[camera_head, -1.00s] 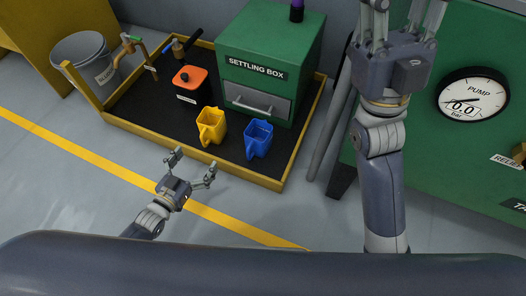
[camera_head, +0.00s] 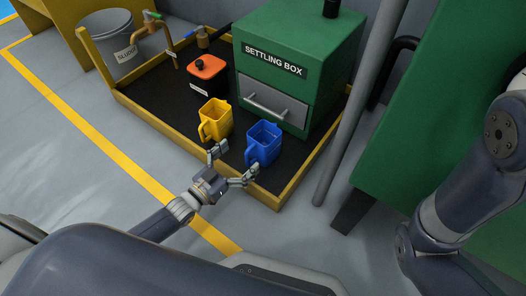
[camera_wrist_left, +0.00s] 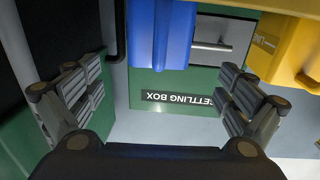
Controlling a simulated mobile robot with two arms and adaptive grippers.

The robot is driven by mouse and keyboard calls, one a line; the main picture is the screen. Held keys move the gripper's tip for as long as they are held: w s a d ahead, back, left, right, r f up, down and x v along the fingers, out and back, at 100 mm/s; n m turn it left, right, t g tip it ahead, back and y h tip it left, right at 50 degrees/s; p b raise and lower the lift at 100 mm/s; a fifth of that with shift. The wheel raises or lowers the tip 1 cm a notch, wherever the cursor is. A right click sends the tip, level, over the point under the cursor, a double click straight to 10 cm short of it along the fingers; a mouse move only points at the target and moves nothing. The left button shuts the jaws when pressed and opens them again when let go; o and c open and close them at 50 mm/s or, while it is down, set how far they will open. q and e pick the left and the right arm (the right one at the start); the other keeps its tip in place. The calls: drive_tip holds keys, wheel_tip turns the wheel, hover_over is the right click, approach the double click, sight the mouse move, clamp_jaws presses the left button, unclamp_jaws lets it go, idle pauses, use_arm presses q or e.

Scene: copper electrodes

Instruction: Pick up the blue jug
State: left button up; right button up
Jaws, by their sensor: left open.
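The blue jug (camera_head: 263,143) stands upright on the black tray near its front edge, its handle toward my left gripper. It also shows at the top of the left wrist view (camera_wrist_left: 160,32), where the picture is upside down. My left gripper (camera_head: 232,165) is open and empty just in front of the jug, with its fingers spread. In the left wrist view the jug lies beyond the gap between the fingers (camera_wrist_left: 160,97), apart from them. My right arm shows at the right edge; its gripper is out of the picture.
A yellow jug (camera_head: 215,121) stands close left of the blue one. Behind are the green settling box (camera_head: 288,42) and an orange-topped container (camera_head: 207,72). The tray has a raised yellow rim (camera_head: 281,200). A grey pipe (camera_head: 352,110) rises at the right. Grey floor lies in front.

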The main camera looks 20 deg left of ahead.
sight(247, 150)
use_arm(q)
drive_tip(key=b+x, duration=0.1)
drive_tip(key=x, duration=0.2)
drive_tip(key=shift+w+d, duration=0.1)
drive_tip(key=b+x, duration=0.4)
drive_tip(key=shift+w+d+f, duration=0.15)
drive_tip(key=shift+w+f, duration=0.05)
drive_tip(key=shift+w+d+r+b, duration=0.1)
drive_tip(key=shift+w+d+b, duration=0.05)
drive_tip(key=shift+w+b, duration=0.2)
drive_tip(key=c, duration=1.5)
